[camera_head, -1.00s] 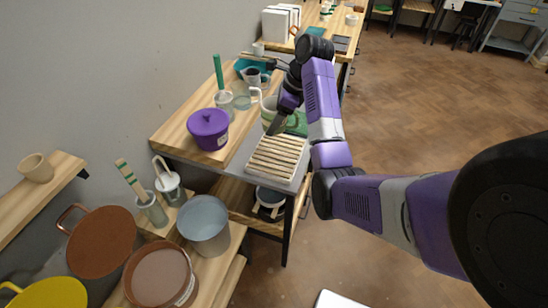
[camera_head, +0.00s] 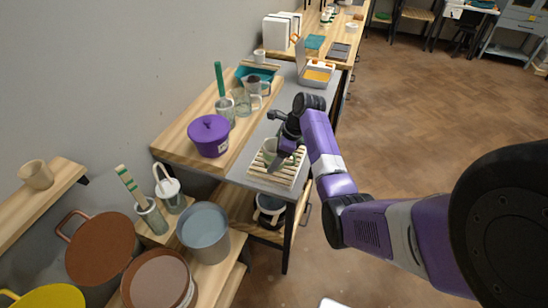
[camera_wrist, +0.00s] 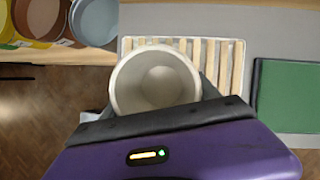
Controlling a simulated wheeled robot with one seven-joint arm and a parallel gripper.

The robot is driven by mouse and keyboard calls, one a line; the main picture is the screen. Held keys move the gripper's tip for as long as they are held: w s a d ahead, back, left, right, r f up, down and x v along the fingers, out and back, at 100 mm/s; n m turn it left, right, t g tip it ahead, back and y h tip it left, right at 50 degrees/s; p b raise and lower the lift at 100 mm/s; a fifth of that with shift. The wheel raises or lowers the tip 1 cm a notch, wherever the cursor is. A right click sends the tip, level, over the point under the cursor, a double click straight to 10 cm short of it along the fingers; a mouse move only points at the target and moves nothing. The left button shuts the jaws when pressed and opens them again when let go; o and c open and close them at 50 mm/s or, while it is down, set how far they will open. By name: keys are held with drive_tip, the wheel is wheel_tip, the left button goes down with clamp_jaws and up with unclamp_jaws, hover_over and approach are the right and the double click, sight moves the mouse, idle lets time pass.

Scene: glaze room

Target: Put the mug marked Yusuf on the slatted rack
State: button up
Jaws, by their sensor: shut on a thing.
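A pale mug (camera_head: 270,148), white inside, is held in my gripper (camera_head: 281,155). In the wrist view the mug (camera_wrist: 155,80) stands mouth toward the camera between the jaws, which are shut on it. The slatted rack (camera_head: 283,178), cream with parallel slats, is under the mug in the head view. In the wrist view the rack (camera_wrist: 190,45) shows behind and beside the mug. I cannot tell whether the mug's base touches the slats. No name can be read on the mug.
A lidded purple pot (camera_head: 208,136) stands left of the rack. A green block (camera_wrist: 287,95) lies right of the rack in the wrist view. Buckets (camera_head: 203,228) stand at the lower left.

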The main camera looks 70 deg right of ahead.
drive_tip(key=o, duration=1.7)
drive_tip(key=shift+f, duration=0.1)
drive_tip(key=v, duration=1.2)
drive_tip(key=shift+d, duration=0.1)
drive_tip(key=shift+w, duration=0.1)
